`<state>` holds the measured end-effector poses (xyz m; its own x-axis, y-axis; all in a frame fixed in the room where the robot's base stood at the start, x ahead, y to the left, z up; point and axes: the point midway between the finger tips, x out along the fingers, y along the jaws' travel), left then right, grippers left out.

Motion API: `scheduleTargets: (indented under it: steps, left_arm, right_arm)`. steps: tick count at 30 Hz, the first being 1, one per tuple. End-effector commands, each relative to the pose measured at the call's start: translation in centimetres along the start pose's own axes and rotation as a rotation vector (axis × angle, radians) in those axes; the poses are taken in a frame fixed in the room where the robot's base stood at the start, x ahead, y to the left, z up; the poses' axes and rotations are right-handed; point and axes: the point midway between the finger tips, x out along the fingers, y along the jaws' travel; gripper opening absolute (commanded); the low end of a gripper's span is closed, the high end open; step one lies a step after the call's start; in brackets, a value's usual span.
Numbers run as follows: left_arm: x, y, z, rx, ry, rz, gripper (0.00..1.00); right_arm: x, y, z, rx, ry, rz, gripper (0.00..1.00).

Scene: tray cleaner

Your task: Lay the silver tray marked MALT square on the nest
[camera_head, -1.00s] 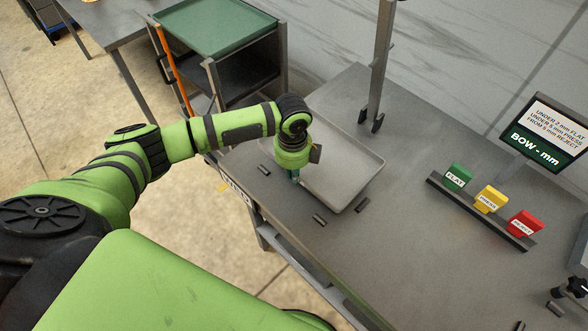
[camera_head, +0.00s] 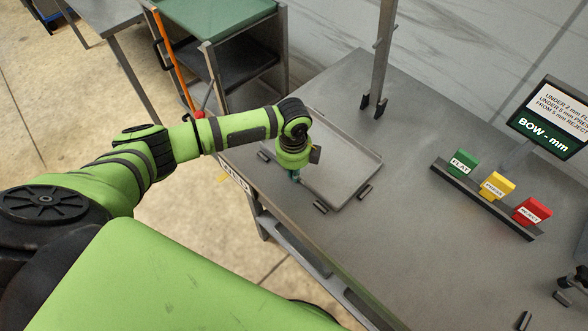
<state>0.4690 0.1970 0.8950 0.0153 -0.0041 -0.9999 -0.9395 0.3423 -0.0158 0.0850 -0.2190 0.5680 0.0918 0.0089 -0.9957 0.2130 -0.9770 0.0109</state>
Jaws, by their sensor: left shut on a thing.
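The silver tray (camera_head: 345,165) is grey and shallow with a raised rim. It lies low over the table, with small dark corner blocks (camera_head: 321,207) of the nest close along its near edges and another (camera_head: 365,191) at its right side. I cannot read a MALT mark. My left gripper (camera_head: 295,177) points down at the tray's near left edge and is shut on that rim. My wrist hides part of the left side, so I cannot tell whether the tray rests fully on the nest. My right gripper is not in view.
A post (camera_head: 378,60) stands behind the tray. A rack with green, yellow and red blocks (camera_head: 495,186) and a BOW - mm display (camera_head: 550,120) are at right. A green-topped cart (camera_head: 215,25) stands back left.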

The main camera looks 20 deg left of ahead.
Motion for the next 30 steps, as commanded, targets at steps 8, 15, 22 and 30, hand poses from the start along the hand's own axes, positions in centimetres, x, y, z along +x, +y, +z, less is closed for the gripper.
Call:
scheduleTargets:
  steps: [8,15,22,30]
  left_arm:
    - [-0.1,-0.1,0.0,0.000,0.000,-0.002,0.37]
    - [0.0,0.1,0.0,-0.001,0.000,0.003,0.37]
    - [-2.8,-0.1,0.1,0.001,-0.002,-0.004,0.37]
    - [-8.6,-0.1,0.1,0.000,-0.001,-0.005,0.37]
  right_arm:
    - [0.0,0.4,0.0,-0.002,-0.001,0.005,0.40]
    - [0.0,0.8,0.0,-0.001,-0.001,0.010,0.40]
    - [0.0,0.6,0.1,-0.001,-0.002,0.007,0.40]
    - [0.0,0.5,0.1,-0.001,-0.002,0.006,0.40]
